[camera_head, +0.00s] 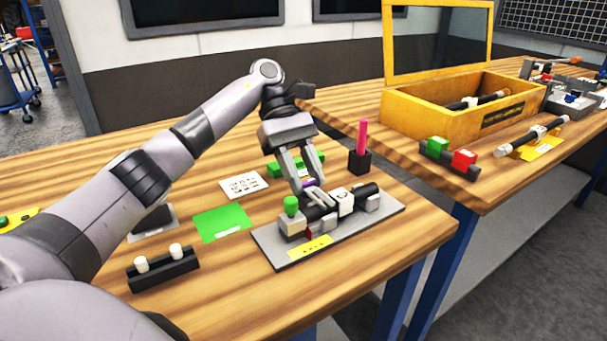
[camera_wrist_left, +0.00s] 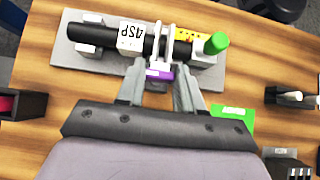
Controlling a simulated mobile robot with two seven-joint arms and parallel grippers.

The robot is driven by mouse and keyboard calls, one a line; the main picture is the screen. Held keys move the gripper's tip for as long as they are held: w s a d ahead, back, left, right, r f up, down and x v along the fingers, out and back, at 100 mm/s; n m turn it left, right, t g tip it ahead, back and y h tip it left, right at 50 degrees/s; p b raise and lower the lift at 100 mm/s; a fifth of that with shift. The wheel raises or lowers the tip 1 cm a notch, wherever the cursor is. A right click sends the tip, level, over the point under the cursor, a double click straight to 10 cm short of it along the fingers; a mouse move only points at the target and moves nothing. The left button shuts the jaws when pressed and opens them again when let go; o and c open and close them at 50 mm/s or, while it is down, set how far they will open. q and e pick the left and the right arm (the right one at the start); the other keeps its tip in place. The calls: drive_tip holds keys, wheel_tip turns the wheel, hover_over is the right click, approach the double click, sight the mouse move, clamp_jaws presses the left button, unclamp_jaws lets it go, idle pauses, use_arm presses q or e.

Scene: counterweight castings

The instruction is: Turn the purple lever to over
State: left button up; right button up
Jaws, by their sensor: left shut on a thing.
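The purple lever (camera_head: 309,184) is on a fixture with a grey base plate (camera_head: 268,247), on the near wooden table. In the left wrist view the purple lever (camera_wrist_left: 160,75) sits between the two fingers, at the fixture's near edge. My left gripper (camera_head: 305,186) reaches down over the fixture and is shut on the lever; it also shows in the left wrist view (camera_wrist_left: 158,83). The fingers hide part of the lever in the head view. The fixture carries a black cylinder, pale clamps, a green knob (camera_head: 291,204) and a yellow label (camera_head: 310,247). My right gripper is not in view.
A black holder with a pink rod (camera_head: 362,138) stands behind the fixture. A green mat (camera_head: 222,223), a white card (camera_head: 244,185) and a black block with white pegs (camera_head: 162,270) lie left. A yellow open box (camera_head: 400,108) stands on the right table.

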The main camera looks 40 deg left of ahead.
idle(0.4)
use_arm(q)
drive_tip(key=o, duration=0.8)
drive_tip(key=shift+c, duration=0.2)
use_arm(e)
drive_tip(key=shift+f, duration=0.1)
use_arm(q)
drive_tip(key=p+v, duration=0.3)
drive_tip(key=v, duration=0.4)
drive_tip(key=shift+p, duration=0.4)
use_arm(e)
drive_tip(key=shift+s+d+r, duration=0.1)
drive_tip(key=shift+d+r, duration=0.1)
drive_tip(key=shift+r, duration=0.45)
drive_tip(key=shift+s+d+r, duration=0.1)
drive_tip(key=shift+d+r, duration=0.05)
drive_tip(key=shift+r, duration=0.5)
